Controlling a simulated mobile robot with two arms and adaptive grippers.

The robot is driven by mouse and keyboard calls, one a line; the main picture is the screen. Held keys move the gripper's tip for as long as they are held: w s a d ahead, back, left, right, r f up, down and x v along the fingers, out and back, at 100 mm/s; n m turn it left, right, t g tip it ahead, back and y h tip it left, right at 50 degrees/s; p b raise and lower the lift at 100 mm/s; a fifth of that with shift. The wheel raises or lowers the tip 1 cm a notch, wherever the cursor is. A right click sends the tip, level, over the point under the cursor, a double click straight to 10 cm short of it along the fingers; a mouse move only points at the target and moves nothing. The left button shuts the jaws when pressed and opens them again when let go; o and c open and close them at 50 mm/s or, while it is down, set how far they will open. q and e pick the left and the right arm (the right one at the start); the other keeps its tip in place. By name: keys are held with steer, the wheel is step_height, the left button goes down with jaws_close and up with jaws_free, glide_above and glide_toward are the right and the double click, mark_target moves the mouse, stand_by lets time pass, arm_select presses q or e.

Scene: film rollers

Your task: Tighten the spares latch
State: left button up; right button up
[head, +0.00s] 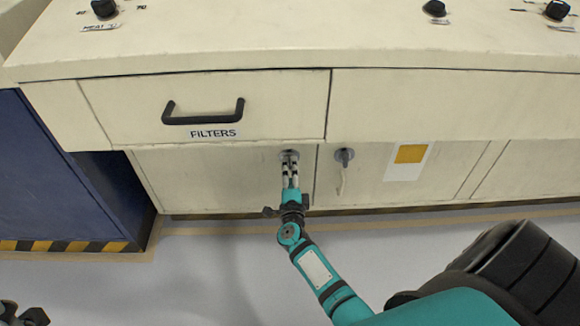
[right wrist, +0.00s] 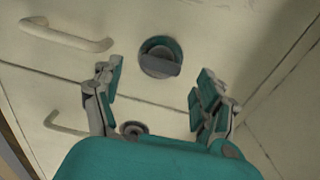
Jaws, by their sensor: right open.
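A round grey latch (head: 289,155) sits on the lower cabinet front below the FILTERS drawer; no spares label is readable. A second grey latch (head: 345,156) is just to its right. My right gripper (head: 290,172) is open at the first latch, whose lower part it hides. In the right wrist view, a round latch with a flat turning bar (right wrist: 161,58) lies ahead, between and beyond the spread fingers (right wrist: 155,95). The fingers look clear of it. What seems to be part of my left gripper (head: 22,314) shows at the lower left corner; its fingers are unclear.
The FILTERS drawer (head: 260,105) with a black handle (head: 203,112) is shut above the latches. A white and yellow label (head: 408,160) is on the front at right. A dark blue cabinet (head: 50,170) stands at left. The floor (head: 215,275) in front is clear.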

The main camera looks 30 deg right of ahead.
steer(key=v, duration=0.8)
steer(key=shift+s, duration=0.3)
